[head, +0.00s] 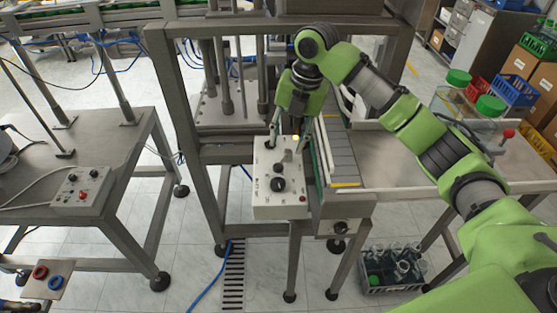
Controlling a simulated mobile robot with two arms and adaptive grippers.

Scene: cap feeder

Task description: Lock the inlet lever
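My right gripper (286,138) hangs from the green arm over the back of a white control box (280,190). Its fingers point down and look spread apart, with nothing seen between them. The inlet lever cannot be picked out for certain. A red-knobbed handle (507,134) stands on the metal table at the right, apart from the gripper. My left gripper is not in view.
A crate of bottles (391,286) sits on the floor. A second control panel (82,187) is on the left table. The tiled floor between is mostly clear.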

